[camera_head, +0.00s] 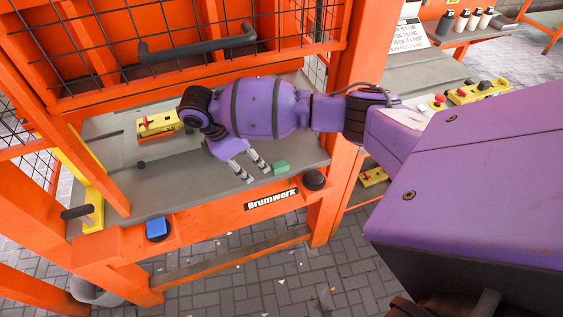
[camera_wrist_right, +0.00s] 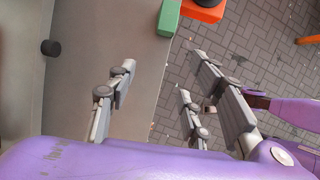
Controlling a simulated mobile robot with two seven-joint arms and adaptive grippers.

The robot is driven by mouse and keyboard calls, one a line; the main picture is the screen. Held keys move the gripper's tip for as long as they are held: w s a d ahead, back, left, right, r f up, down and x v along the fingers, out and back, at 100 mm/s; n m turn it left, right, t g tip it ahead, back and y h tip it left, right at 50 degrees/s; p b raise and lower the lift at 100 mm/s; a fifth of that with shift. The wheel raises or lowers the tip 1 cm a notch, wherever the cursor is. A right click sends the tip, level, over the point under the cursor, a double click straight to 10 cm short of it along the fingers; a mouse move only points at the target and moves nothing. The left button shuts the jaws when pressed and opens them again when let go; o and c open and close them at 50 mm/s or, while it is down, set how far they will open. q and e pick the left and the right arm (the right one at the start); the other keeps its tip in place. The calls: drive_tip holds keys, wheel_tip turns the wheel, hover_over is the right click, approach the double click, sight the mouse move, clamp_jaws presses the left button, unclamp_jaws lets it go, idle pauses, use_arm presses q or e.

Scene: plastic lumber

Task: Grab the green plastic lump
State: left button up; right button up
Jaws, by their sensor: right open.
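The green plastic lump (camera_head: 281,168) is a small block lying on the grey table (camera_head: 180,188) near its front edge, in the head view. It also shows at the top of the right wrist view (camera_wrist_right: 168,17), partly cut off by the frame. My right gripper (camera_head: 255,172) is open and empty, just left of the lump in the head view and apart from it. Its fingers (camera_wrist_right: 158,85) reach over the table edge in the right wrist view, below the lump. My left gripper is in neither view.
An orange frame with a wire mesh guard and a dark handle (camera_head: 198,50) stands above the table. A yellow control box (camera_head: 158,124) sits behind. A black knob (camera_head: 314,180) and a blue button (camera_head: 157,229) are on the front rail. An orange post (camera_head: 350,110) stands right of the lump.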

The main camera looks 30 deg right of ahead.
sight(280, 164)
drive_tip(key=d, duration=0.2)
drive_tip(key=s+d, duration=0.1)
drive_tip(key=d, duration=0.2)
drive_tip(key=shift+d+p, duration=0.2)
drive_tip(key=shift+p, duration=0.1)
drive_tip(key=shift+s+d, duration=0.15)
drive_tip(key=shift+d, duration=0.4)
drive_tip(key=x, duration=0.4)
drive_tip(key=shift+a+f, duration=0.1)
drive_tip(key=shift+f, duration=0.4)
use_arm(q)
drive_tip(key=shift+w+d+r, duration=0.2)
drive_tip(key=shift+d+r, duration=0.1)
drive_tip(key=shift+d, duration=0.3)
use_arm(e)
drive_tip(key=shift+c, duration=1)
clamp_jaws()
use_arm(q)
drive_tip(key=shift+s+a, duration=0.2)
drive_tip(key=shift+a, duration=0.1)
